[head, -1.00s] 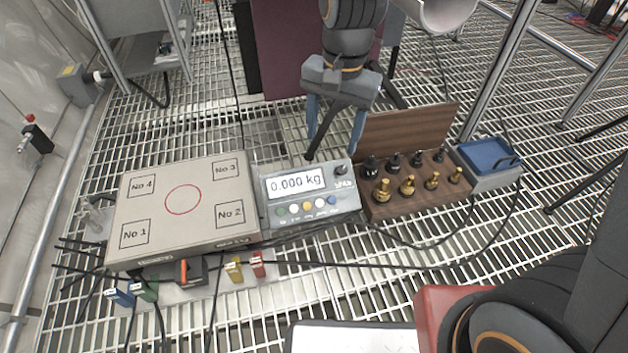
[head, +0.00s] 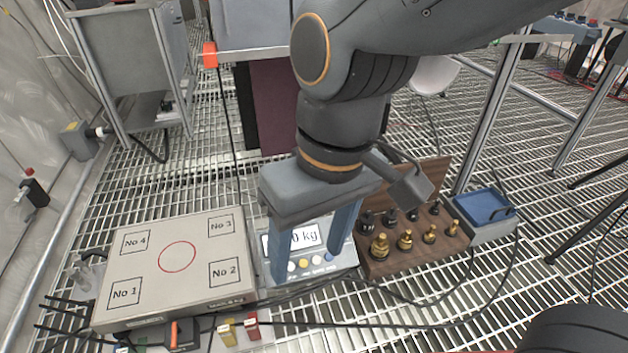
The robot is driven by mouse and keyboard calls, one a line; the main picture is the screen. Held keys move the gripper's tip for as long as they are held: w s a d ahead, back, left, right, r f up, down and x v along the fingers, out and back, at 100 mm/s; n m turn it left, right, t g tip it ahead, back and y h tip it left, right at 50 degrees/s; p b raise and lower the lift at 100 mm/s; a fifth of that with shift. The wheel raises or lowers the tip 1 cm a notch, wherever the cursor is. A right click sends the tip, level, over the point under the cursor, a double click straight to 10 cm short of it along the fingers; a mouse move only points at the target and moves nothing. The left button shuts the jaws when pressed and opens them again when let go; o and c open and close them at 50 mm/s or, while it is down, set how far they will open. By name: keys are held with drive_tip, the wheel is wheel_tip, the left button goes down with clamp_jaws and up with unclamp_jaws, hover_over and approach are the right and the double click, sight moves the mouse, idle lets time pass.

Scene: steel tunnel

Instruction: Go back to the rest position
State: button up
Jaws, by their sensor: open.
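My gripper (head: 308,258) hangs in the middle of the head view with its two blue-grey fingers apart and pointing down. Nothing shows between the fingers. It is in front of the scale's display unit (head: 330,258) and hides part of its screen and buttons. Only "0 kg" of the reading shows. My arm reaches in from the upper right.
The weighing platform (head: 205,255), marked No 1 to No 4 around a red circle, lies left of my gripper. A wooden weight rack (head: 440,248) with black and brass weights stands right. Beside it is a blue-topped box (head: 485,208). Cables cross the grating.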

drive_tip(key=shift+r, duration=0.25)
drive_tip(key=shift+r+p, duration=0.25)
drive_tip(key=shift+p, duration=0.25)
drive_tip(key=shift+d+r+m, duration=0.1)
drive_tip(key=shift+r+m, duration=0.2)
drive_tip(key=d+r+m+p, duration=0.2)
drive_tip(key=d+r+p, duration=0.5)
drive_tip(key=p, duration=0.6)
drive_tip(key=d+r+m+h+p, duration=0.1)
drive_tip(key=d+r+p, duration=0.5)
drive_tip(key=r+p, duration=0.6)
drive_tip(key=d+r+m+p, duration=0.3)
drive_tip(key=d+r+p, duration=0.4)
drive_tip(key=r+p, duration=0.3)
drive_tip(key=p, duration=0.3)
drive_tip(key=shift+d+m+h+p, duration=0.3)
drive_tip(key=shift+d, duration=0.05)
